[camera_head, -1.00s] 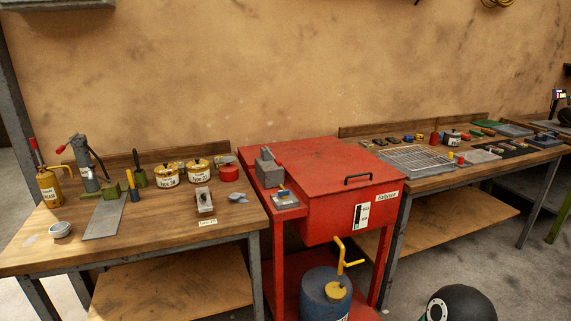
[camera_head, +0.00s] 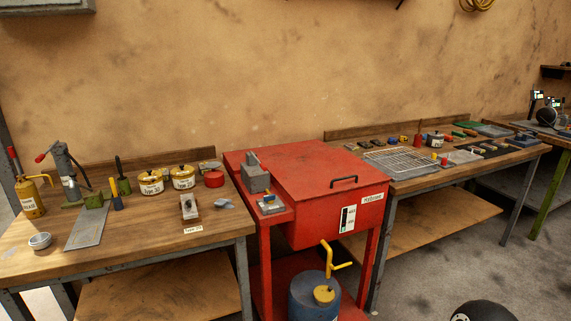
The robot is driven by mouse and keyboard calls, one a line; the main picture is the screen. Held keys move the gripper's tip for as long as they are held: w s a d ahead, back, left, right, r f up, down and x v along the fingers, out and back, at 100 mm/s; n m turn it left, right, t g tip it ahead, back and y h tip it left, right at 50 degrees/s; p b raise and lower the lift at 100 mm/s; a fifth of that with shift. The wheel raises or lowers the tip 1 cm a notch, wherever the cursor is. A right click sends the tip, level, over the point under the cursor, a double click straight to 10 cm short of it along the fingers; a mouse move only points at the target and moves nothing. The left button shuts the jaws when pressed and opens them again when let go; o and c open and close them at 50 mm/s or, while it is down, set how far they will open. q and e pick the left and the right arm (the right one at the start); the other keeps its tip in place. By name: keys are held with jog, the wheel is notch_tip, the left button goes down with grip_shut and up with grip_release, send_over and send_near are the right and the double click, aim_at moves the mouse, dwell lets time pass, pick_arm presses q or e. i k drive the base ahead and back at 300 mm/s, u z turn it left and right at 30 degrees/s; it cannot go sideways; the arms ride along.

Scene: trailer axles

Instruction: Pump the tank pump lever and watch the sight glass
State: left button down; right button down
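The red tank (camera_head: 318,170) stands between two wooden benches, with a black handle on its lid. A white sight glass with a dark strip (camera_head: 348,219) is on its front face, beside a small label. A grey pump block (camera_head: 254,173) sits at the tank's left side. A yellow crank-shaped lever (camera_head: 334,258) rises from a blue drum (camera_head: 312,300) under the tank. Another lever with a red grip (camera_head: 48,154) belongs to a grey hand pump (camera_head: 66,172) on the left bench. I cannot tell which is the tank pump lever. Neither gripper is in view.
The left bench (camera_head: 150,235) holds an oil can (camera_head: 29,195), yellow tins (camera_head: 151,183), a red tin (camera_head: 214,179) and a metal plate (camera_head: 88,226). The right bench carries a wire rack (camera_head: 400,160) and small tools. A black rounded object (camera_head: 483,312) is at the bottom edge. Grey floor is open at right.

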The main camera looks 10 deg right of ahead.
aim_at(262, 165)
jog(key=z, duration=0.1)
jog(key=i, duration=1)
jog(key=u, duration=0.05)
